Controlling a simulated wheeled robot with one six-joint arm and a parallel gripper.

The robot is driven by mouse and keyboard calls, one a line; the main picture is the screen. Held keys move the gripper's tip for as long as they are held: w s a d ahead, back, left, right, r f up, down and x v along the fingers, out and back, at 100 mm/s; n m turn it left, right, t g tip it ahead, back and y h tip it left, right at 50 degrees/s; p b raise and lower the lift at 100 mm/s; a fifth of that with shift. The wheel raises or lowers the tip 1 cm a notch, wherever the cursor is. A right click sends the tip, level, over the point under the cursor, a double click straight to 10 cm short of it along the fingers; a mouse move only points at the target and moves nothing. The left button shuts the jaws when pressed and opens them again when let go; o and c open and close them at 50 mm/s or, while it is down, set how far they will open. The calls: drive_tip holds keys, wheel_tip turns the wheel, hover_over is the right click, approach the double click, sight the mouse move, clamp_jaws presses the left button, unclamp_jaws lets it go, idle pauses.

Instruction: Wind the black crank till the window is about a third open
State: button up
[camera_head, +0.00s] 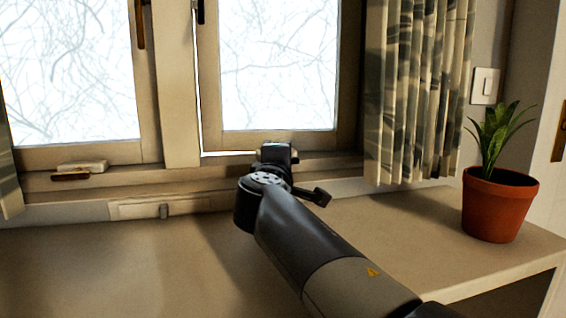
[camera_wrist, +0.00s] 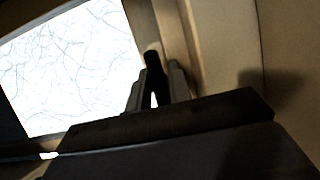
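The right window sash (camera_head: 278,138) stands slightly open, with a thin bright gap along its left and lower edges. It also shows in the wrist view (camera_wrist: 80,60). My gripper (camera_head: 277,152) reaches to the sill below this sash. In the wrist view its two grey fingers (camera_wrist: 157,70) stand close together on either side of a dark upright piece, which looks like the knob of the black crank (camera_wrist: 153,62). The fingers appear to touch it near their tips.
A brown crank on a cream base (camera_head: 72,174) sits below the left sash (camera_head: 70,75). A curtain (camera_head: 415,95) hangs just right of the gripper. A potted plant (camera_head: 498,205) stands on the right of the ledge (camera_head: 400,220). The ledge's left part is clear.

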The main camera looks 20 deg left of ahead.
drive_tip(key=shift+o, duration=1.4)
drive_tip(key=s, duration=0.3)
drive_tip(key=s+d, duration=0.1)
drive_tip(key=s, duration=0.3)
drive_tip(key=s+p, duration=0.1)
drive_tip(key=s, duration=0.2)
drive_tip(key=shift+s+d, duration=0.35)
drive_tip(key=shift+w, duration=0.1)
drive_tip(key=w, duration=0.3)
drive_tip(key=w+a, duration=0.1)
drive_tip(key=w, duration=0.3)
drive_tip(key=w+b, duration=0.1)
drive_tip(key=w, duration=0.2)
drive_tip(key=shift+w+a, duration=0.35)
drive_tip(key=shift+s+r, duration=0.1)
